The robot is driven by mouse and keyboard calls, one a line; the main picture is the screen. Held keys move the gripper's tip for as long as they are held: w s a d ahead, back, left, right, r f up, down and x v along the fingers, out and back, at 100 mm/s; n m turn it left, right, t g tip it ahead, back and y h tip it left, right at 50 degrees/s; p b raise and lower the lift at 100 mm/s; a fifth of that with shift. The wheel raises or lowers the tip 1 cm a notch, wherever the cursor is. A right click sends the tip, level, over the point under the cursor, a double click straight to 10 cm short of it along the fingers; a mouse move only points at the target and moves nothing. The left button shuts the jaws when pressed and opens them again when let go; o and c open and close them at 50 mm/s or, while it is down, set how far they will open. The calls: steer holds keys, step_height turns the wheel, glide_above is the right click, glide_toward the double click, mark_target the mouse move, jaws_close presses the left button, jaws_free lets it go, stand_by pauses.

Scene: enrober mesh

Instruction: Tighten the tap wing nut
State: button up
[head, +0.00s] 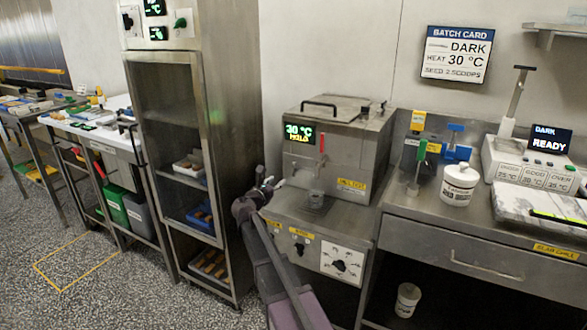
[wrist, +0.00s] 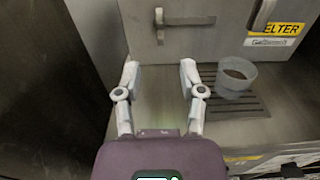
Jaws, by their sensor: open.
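The steel melter (head: 338,150) stands on its cabinet, its display reading 30 °C. In the wrist view, a small metal fitting with an upright lug and a sideways bar (wrist: 185,21) sits on the melter's front; I cannot tell for sure whether it is the tap wing nut. A second metal part, likely the tap spout (wrist: 263,14), hangs to its right, above a cup. My gripper (wrist: 159,72) is open and empty, its fingertips apart below the fitting and not touching it. In the head view my gripper (head: 270,187) is at the melter's left front.
A translucent cup (wrist: 237,77) with brown contents stands on the slotted drip grate (wrist: 232,108), close right of my right finger. It also shows in the head view (head: 316,199). A tall steel rack (head: 188,150) stands left of the melter. A counter with a white tub (head: 459,184) is at the right.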

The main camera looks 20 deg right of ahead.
mark_target(293, 167)
steer(key=shift+w+d, duration=0.1)
steer(key=x, duration=1.3)
steer(key=shift+w+d, duration=0.15)
